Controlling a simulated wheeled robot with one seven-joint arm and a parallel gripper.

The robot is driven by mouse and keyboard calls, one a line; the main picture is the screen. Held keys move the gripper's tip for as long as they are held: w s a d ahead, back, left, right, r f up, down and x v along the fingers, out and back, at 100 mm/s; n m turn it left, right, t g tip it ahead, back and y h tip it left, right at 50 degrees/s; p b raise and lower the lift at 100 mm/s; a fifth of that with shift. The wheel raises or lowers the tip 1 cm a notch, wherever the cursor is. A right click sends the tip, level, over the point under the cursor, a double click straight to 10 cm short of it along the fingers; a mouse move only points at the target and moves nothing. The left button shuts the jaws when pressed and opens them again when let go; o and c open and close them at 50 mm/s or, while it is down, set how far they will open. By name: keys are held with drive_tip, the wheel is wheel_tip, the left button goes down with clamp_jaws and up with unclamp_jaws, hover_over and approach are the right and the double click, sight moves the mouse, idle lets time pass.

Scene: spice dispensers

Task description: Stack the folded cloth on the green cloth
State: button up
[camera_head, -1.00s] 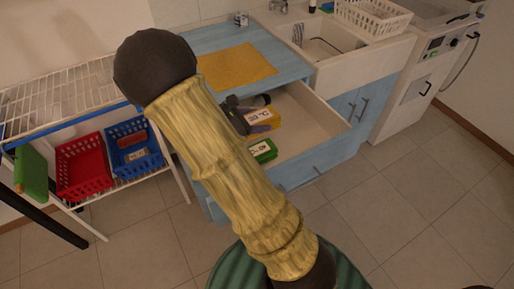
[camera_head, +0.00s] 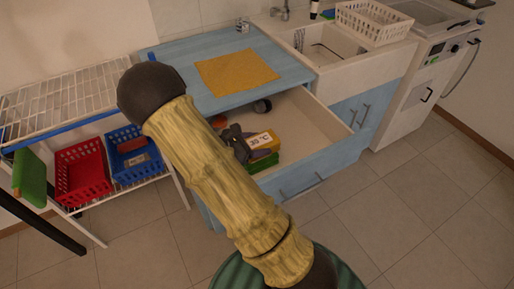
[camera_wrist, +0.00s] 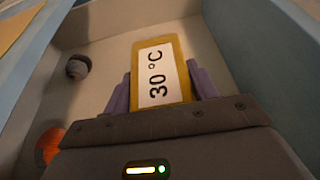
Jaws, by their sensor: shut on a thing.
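The folded cloth is a yellow block with a white "30 °C" label (camera_wrist: 157,78). In the wrist view it sits between the two purple fingers of my gripper (camera_wrist: 160,90), which is shut on it. In the head view this yellow cloth (camera_head: 263,141) is inside the open drawer, directly above the green cloth (camera_head: 262,163). The green cloth shows only as a strip under it. Whether the two touch, I cannot tell. My gripper (camera_head: 243,143) is partly hidden behind my arm in the head view.
The open drawer (camera_head: 318,117) has free floor to the right. A dark round object (camera_head: 262,106) and an orange one (camera_head: 218,121) lie inside it. A yellow mat (camera_head: 237,72) lies on the blue counter above. Red (camera_head: 82,171) and blue (camera_head: 133,153) baskets stand left.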

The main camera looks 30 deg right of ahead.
drive_tip(key=shift+f, duration=0.9)
drive_tip(key=shift+f, duration=0.2)
drive_tip(key=o, duration=1)
drive_tip(key=shift+o, duration=0.2)
drive_tip(key=shift+a+r, duration=0.25)
drive_tip(key=v, duration=1.1)
drive_tip(key=shift+a+p, duration=0.25)
drive_tip(key=shift+p, duration=0.2)
drive_tip(key=shift+r, duration=0.15)
